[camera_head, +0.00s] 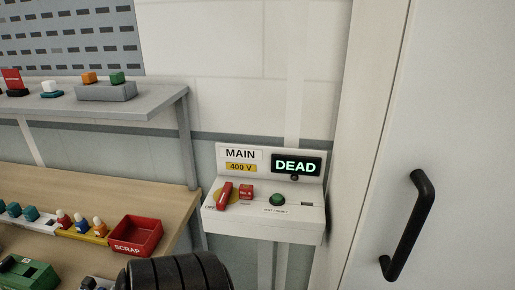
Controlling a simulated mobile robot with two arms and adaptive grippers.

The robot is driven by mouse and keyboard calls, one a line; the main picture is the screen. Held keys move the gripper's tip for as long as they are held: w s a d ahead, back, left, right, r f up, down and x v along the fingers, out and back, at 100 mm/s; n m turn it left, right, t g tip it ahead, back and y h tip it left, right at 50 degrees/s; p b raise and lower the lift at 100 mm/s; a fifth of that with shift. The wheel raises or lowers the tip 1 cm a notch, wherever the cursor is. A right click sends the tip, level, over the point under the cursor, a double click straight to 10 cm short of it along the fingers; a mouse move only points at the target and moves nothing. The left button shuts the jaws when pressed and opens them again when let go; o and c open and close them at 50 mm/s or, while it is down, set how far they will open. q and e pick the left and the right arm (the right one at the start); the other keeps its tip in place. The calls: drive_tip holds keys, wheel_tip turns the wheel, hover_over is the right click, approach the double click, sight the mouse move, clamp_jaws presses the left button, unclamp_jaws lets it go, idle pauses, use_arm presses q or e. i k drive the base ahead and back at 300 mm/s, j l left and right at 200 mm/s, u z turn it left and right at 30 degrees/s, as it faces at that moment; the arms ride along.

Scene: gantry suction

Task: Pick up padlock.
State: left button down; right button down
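A small red block (246,192) sits on the sloped top of the white control box, beside a red lever handle (225,194) on a yellow disc. The block may be the padlock, but it is too small to tell for sure. A red upright piece (13,80) on a dark base stands at the far left of the grey shelf; I cannot tell what it is. Neither of my grippers shows in the head view.
The white control box (264,222) reads MAIN, 400 V and DEAD, with a green button (277,199). A red SCRAP bin (136,235) stands on the wooden bench (90,186). The grey shelf (130,107) is above. A pale door with a black handle (408,226) is at right.

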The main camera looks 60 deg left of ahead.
sight(246, 191)
drive_tip(key=u, duration=2.15)
